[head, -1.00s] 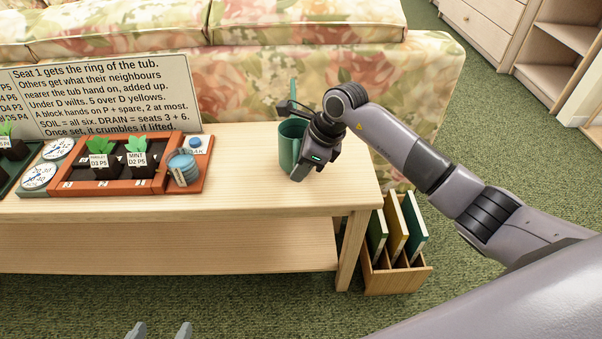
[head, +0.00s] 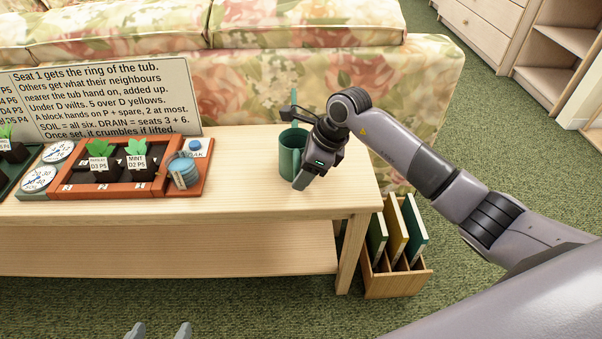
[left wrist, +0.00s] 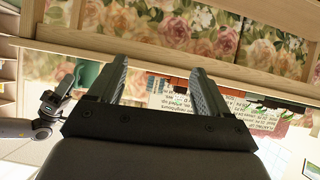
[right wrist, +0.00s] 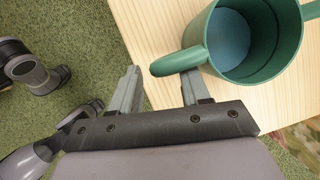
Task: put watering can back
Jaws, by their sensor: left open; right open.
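The green watering can (head: 291,150) stands upright near the right end of the wooden table (head: 250,194). In the right wrist view the can (right wrist: 285,70) shows from above, with blue inside. A green arm of it reaches left to the fingertips of my right gripper (right wrist: 160,72). That gripper is open and not closed on it; in the head view it (head: 301,182) is at the can's right side and hides part of it. My left gripper (head: 158,327) is open and empty, low in front of the table; its fingers also show in the left wrist view (left wrist: 158,66).
A wooden rack (head: 398,284) with upright boards is on the floor at right. A flowered sofa is behind.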

